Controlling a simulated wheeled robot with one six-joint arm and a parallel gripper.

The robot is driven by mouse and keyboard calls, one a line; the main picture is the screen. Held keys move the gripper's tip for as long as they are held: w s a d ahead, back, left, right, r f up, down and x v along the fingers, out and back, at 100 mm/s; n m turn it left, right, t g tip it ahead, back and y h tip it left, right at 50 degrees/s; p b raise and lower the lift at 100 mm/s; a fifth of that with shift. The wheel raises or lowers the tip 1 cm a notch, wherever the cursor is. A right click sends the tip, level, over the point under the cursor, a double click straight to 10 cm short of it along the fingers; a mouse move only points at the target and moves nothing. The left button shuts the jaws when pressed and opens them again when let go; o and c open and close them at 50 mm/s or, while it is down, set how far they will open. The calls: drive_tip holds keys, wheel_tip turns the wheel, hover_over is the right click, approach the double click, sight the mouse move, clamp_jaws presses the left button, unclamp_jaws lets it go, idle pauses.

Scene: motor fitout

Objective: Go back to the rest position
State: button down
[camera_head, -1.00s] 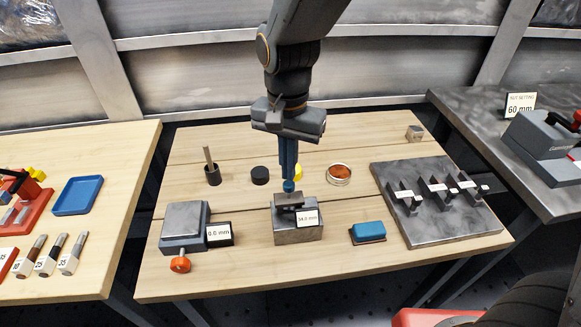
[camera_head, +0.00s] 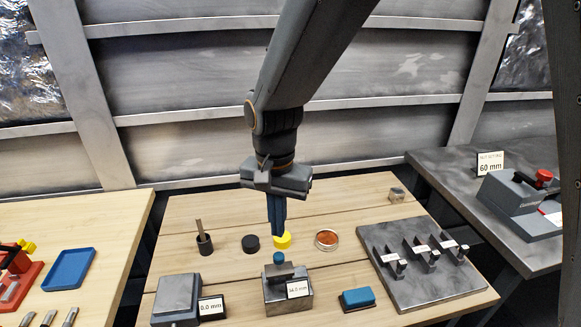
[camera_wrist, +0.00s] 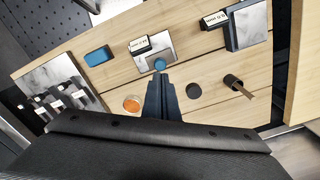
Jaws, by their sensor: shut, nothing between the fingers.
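My gripper (camera_head: 277,233) hangs pointing down over the middle of the wooden table, with its blue-grey fingers together and nothing between them. The fingers also show in the wrist view (camera_wrist: 160,92). Below the fingertips is a grey metal block (camera_head: 288,300) with a blue round knob (camera_head: 279,258) on top and a mm label on its front. The fingertips look apart from the knob, which also shows in the wrist view (camera_wrist: 159,64). A yellow round piece (camera_head: 284,240) is partly hidden behind the fingers.
On the table are a plate block (camera_head: 176,297), a dark cup with a rod (camera_head: 204,244), a black disc (camera_head: 250,243), a dish of orange material (camera_head: 326,238), a blue brush-like block (camera_head: 357,298) and a fixture plate (camera_head: 440,283). Side tables flank it. The air around my gripper is clear.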

drive_tip(key=s+d+f+n+b, duration=0.1)
drive_tip(key=d+f+b, duration=0.2)
drive_tip(key=d, duration=0.9)
drive_tip(key=s+d+f+n+t+b, duration=0.1)
drive_tip(key=d+f+n+b, duration=0.1)
drive_tip(key=d, duration=1)
wheel_tip(320, 180, down, 2)
drive_tip(key=shift+s+d+f+b, duration=0.1)
drive_tip(key=shift+s+d+b, duration=0.1)
drive_tip(key=shift+s+b, duration=0.2)
